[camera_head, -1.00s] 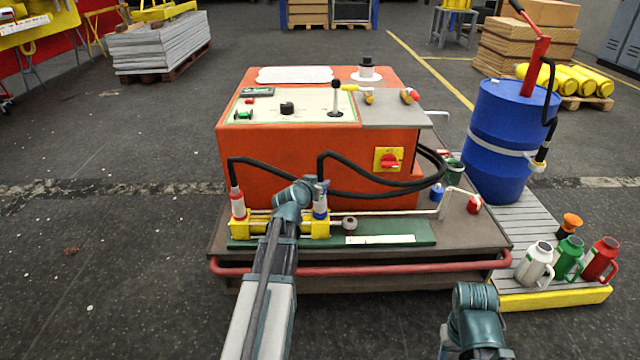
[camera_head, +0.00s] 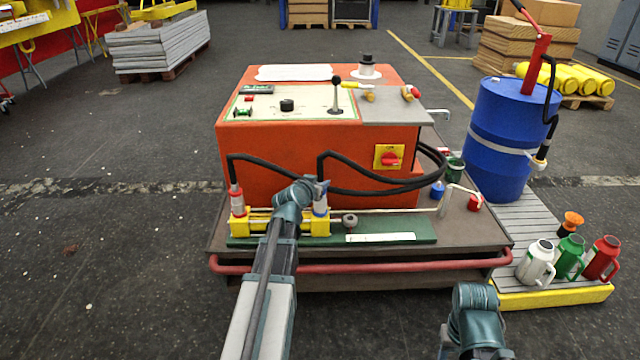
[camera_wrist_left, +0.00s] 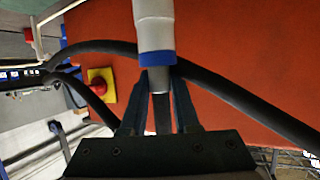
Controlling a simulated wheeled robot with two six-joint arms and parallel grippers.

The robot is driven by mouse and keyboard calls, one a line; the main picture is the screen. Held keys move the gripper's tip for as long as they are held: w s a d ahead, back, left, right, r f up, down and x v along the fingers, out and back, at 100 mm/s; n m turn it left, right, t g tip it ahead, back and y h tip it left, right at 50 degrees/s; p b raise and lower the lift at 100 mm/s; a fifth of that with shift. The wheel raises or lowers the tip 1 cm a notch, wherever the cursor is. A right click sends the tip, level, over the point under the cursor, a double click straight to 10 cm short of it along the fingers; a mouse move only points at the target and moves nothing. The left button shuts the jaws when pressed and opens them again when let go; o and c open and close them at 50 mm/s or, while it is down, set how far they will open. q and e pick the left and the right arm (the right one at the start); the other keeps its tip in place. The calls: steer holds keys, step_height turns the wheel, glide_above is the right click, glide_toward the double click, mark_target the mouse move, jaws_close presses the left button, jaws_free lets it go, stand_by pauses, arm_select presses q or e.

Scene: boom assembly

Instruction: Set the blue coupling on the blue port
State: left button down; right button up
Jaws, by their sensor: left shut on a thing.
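The blue coupling (camera_head: 320,203), a pale grey sleeve with a blue band, stands roughly upright over the right yellow block (camera_head: 320,226) of the cylinder. A black hose runs from its top. My left gripper (camera_head: 318,187) is shut on it from the front. The wrist view shows the coupling (camera_wrist_left: 157,57) at the fingers (camera_wrist_left: 160,105) of that gripper. The blue port is hidden at the coupling's lower end, so I cannot tell whether the coupling is fully seated. Of my right arm, only a link shows; its gripper is out of view.
The red coupling (camera_head: 237,203) with its hose stands on the left yellow block. The orange power unit (camera_head: 300,160) is close behind. A green plate (camera_head: 390,236) and a red rail (camera_head: 370,265) lie in front. Several jugs (camera_head: 570,258) stand at right.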

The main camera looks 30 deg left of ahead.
arm_select(q)
steer(key=shift+f, duration=0.1)
steer(key=c, duration=0.9)
jaws_free()
steer(key=shift+s, duration=0.1)
steer(key=shift+p+v, duration=2.1)
steer(key=shift+v, duration=3.35)
